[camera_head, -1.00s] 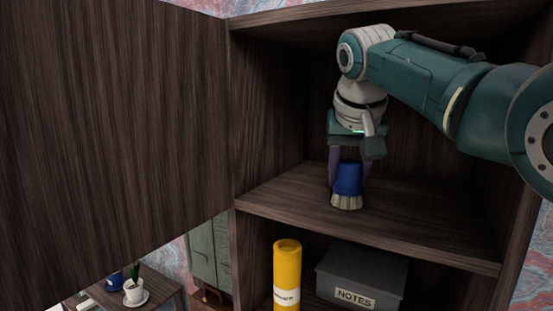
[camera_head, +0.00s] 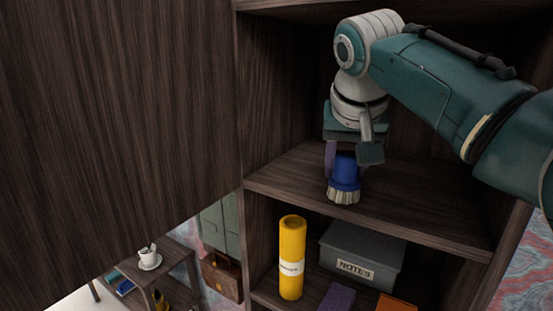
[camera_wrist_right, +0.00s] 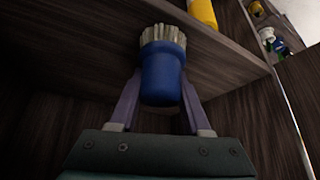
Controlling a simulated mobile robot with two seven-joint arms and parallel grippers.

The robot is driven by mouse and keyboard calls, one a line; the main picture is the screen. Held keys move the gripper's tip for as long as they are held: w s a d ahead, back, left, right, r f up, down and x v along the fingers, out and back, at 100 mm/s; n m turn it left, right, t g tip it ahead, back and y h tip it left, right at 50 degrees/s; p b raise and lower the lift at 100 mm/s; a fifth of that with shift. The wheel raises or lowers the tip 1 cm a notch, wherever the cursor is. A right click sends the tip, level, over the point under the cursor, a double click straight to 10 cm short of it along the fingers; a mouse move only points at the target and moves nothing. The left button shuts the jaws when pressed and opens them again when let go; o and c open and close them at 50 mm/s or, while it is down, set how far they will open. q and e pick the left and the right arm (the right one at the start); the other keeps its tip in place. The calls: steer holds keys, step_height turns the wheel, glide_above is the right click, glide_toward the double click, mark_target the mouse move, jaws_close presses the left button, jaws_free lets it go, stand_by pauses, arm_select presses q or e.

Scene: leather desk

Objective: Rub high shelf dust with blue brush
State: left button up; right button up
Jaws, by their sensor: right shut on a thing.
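The blue brush (camera_head: 344,176) has a blue handle and pale bristles that point down. My right gripper (camera_head: 346,164) is shut on its handle, and the bristles are at or just above the high shelf (camera_head: 420,204); I cannot tell if they touch. The right wrist view shows the blue brush (camera_wrist_right: 162,66) between the purple fingers of my right gripper (camera_wrist_right: 158,98), bristles toward the shelf board (camera_wrist_right: 225,62). I cannot make out any dust on the shelf. My left gripper is not in view.
An open dark wooden door (camera_head: 120,120) fills the left. The lower shelf holds a yellow cylinder (camera_head: 292,250), a grey NOTES box (camera_head: 362,254), a purple item (camera_head: 338,297) and an orange item (camera_head: 397,304). A small side table with a white cup (camera_head: 149,256) stands lower left. The high shelf's right part is bare.

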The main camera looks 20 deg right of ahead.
step_height(320, 180, up, 2)
steer(key=p, duration=0.2)
steer(key=shift+r+p, duration=0.25)
steer(key=shift+p, duration=0.1)
steer(key=shift+r, duration=1.7)
